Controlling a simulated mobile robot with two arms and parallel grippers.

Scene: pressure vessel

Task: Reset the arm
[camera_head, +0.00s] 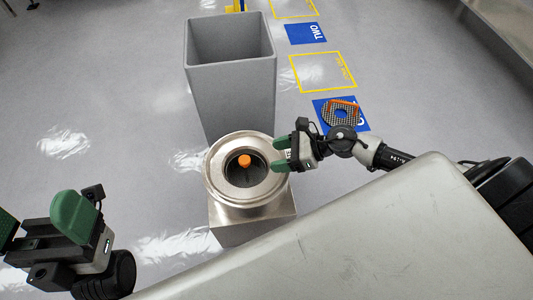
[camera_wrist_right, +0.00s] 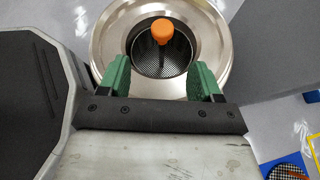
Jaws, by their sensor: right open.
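My right gripper (camera_head: 283,155) is at the right side of a round metal vessel (camera_head: 212,180), its green fingers near the rim. In the right wrist view the right gripper (camera_wrist_right: 160,80) is open and empty, with its fingers apart over the near part of the vessel rim (camera_wrist_right: 105,35). An orange-capped item (camera_head: 244,161) stands inside the vessel opening, and its cap also shows in the right wrist view (camera_wrist_right: 162,30) beyond the fingertips.
A tall grey open bin (camera_head: 230,95) stands behind the vessel. A metal block (camera_head: 253,222) supports the vessel. Blue floor mats and yellow outlines (camera_head: 322,71) lie at the right, with an orange-and-grey perforated part (camera_head: 341,112) on one mat. The floor at left is clear.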

